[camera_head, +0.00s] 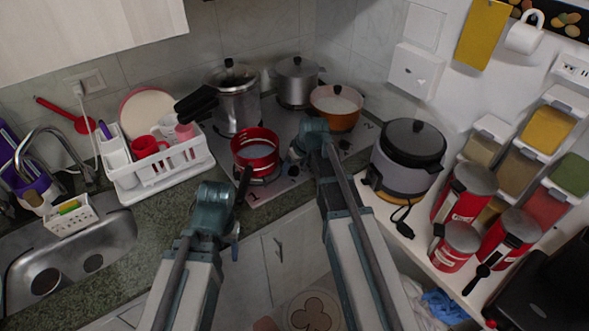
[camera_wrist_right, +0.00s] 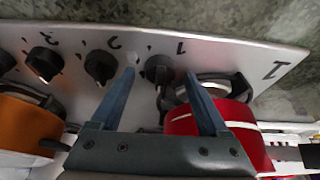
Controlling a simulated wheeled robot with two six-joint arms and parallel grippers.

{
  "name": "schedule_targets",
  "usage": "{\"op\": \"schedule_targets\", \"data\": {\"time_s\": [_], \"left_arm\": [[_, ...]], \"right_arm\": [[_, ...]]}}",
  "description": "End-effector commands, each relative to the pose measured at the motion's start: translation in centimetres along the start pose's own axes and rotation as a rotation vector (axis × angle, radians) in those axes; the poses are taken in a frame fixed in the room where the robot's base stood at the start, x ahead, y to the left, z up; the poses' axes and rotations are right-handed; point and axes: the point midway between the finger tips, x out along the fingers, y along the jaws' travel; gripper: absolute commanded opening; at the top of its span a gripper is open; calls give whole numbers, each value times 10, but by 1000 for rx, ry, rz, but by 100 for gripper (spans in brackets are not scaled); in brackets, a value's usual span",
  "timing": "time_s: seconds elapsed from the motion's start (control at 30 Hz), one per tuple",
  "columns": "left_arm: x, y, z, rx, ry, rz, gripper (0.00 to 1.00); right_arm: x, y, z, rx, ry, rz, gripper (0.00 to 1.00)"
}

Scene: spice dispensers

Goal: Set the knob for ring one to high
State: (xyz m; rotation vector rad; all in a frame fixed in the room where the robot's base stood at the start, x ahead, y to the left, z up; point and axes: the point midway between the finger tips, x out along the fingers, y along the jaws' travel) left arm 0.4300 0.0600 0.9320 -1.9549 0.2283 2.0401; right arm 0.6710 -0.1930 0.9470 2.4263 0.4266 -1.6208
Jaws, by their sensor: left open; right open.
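The silver stove (camera_head: 285,130) stands in the back corner and also shows in the right wrist view (camera_wrist_right: 215,52). The black knob marked 1 (camera_wrist_right: 158,68) sits on its front strip in the right wrist view; its pointer setting is hard to read. The ring by the large 1 bears a red pot (camera_head: 256,150), also in the right wrist view (camera_wrist_right: 236,122). My right gripper (camera_wrist_right: 160,74) is open, its two fingers appearing on either side of the knob marked 1; contact cannot be told. My left gripper (camera_head: 237,190) is open and empty in front of the counter.
A knob marked 2 (camera_wrist_right: 101,67) and another knob (camera_wrist_right: 42,60) sit beside the knob marked 1. An orange pot (camera_head: 337,107), a steel pot (camera_head: 297,80) and a tall pot (camera_head: 236,105) stand on the stove. A rice cooker (camera_head: 409,150) is on the right; a dish rack (camera_head: 160,170) is left.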

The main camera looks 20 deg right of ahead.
Motion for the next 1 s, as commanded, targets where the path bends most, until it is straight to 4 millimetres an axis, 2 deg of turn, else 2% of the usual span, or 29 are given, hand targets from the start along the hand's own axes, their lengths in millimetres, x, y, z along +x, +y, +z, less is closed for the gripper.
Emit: {"op": "schedule_targets", "data": {"time_s": [0.07,0.1,0.5,0.53,0.77,1.0], "left_arm": [[0,0,0,0,0,0,53],[0,0,0,0,0,0,53],[0,0,0,0,0,0,53],[0,0,0,0,0,0,53],[0,0,0,0,0,0,53],[0,0,0,0,0,0,53]], "right_arm": [[0,0,0,0,0,0,78],[0,0,0,0,0,0,75],[0,0,0,0,0,0,3],[0,0,0,0,0,0,0],[0,0,0,16,0,7,0],[-1,-2,0,125,-1,53,0]]}}
